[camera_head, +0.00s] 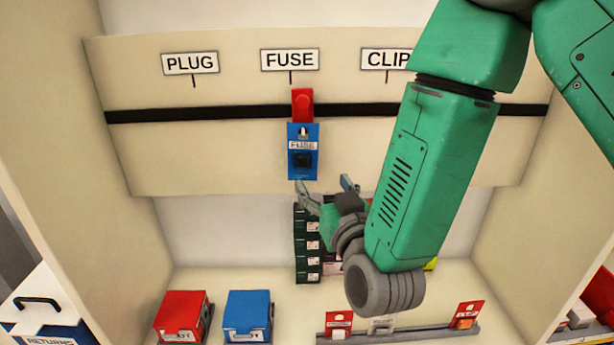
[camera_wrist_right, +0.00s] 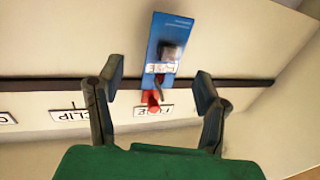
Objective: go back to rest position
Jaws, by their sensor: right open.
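My right gripper (camera_head: 328,192) is open in front of the panel, just below a blue FUSE card (camera_head: 303,165). The card hangs upright under the FUSE label, from a red piece (camera_head: 302,104) on the black rail. In the right wrist view, my right gripper (camera_wrist_right: 158,88) has its two fingers spread wide, and the blue card (camera_wrist_right: 166,50) shows beyond and between them, not held. My green right arm comes in from the upper right and covers part of the panel. My left gripper is not in either view.
A black rail (camera_head: 220,112) crosses the panel, with PLUG (camera_head: 190,63), FUSE (camera_head: 290,59) and CLIP labels above. On the shelf below stand a red box (camera_head: 182,315), a blue box (camera_head: 247,315), a dark stack (camera_head: 306,245) and a tray (camera_head: 420,333) with small cards. A RETURNS bin (camera_head: 40,310) is at left.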

